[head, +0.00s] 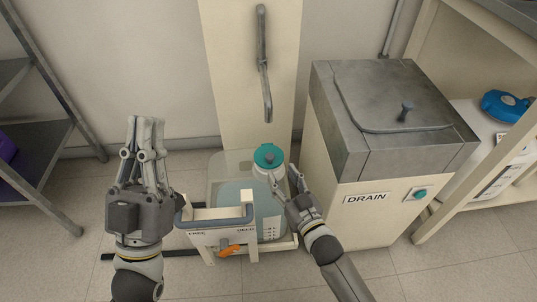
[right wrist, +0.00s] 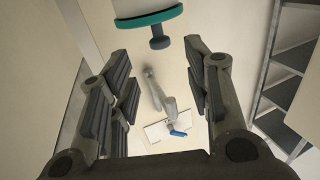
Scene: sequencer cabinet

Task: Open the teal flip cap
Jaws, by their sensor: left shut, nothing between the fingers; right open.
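The teal flip cap (head: 268,156) sits closed on the white neck of a translucent container (head: 230,170) in the head view. A small dark knob stands on the cap. In the right wrist view the teal cap (right wrist: 145,20) is at the top, beyond the fingers, with its knob (right wrist: 159,42) pointing down in the picture. My right gripper (head: 285,182) is open and empty, just right of and below the cap. Its fingers (right wrist: 165,85) also show spread apart in the right wrist view. My left gripper (head: 146,122) is shut and empty, pointing up, left of the container.
The container stands in a cart with a grey-blue handle (head: 215,221) and an orange lever (head: 229,250). A drain cabinet (head: 365,195) with a metal lid (head: 390,92) stands close on the right. A grey lever (head: 262,50) hangs on the panel behind. Shelves (head: 40,150) stand at left.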

